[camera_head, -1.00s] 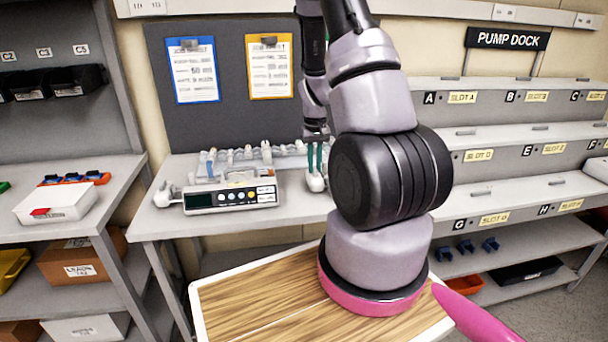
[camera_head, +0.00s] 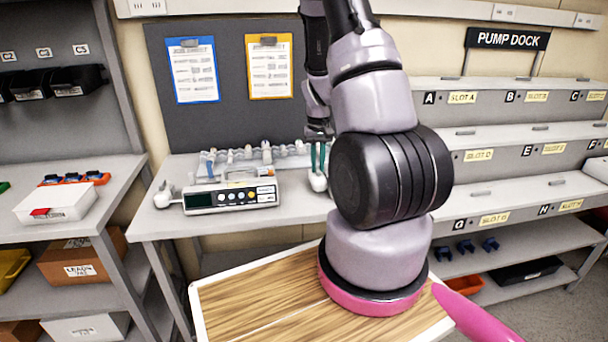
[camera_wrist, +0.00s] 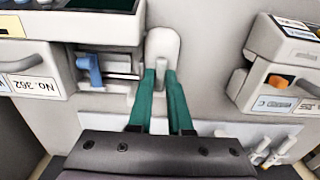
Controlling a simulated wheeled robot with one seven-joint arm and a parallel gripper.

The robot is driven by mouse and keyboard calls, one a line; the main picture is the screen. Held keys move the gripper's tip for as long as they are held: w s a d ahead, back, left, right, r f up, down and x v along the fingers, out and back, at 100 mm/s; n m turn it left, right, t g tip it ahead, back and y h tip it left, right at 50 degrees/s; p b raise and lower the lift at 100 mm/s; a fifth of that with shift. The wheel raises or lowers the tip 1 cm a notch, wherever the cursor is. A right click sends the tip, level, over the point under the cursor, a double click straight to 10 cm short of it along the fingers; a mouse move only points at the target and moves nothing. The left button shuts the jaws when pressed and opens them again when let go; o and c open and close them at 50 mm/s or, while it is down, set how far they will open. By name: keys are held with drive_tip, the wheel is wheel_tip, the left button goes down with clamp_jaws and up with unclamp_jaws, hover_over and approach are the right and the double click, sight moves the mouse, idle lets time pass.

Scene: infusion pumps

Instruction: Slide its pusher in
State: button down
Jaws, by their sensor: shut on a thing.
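My gripper (camera_wrist: 161,78) has green fingers, closed around the stem of a white, round-ended pusher (camera_wrist: 162,47). The pusher also shows in the head view (camera_head: 318,182), just left of my arm. In the wrist view it is at the right end of a pump marked NO. 362 (camera_wrist: 32,60), beside a recess with a blue clamp (camera_wrist: 92,70). In the head view my arm hides this pump's body. My gripper (camera_head: 317,157) points down there.
Another pump (camera_head: 229,198) with a dark display stands left of the pusher; its end also shows in the wrist view (camera_wrist: 285,75). Several syringes lie in a rack (camera_head: 255,154) along the back of the table. Stepped dock shelves (camera_head: 525,190) stand right.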

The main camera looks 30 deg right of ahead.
sight(318, 168)
drive_tip(key=c, duration=0.9)
unclamp_jaws()
drive_tip(key=shift+r, duration=3.5)
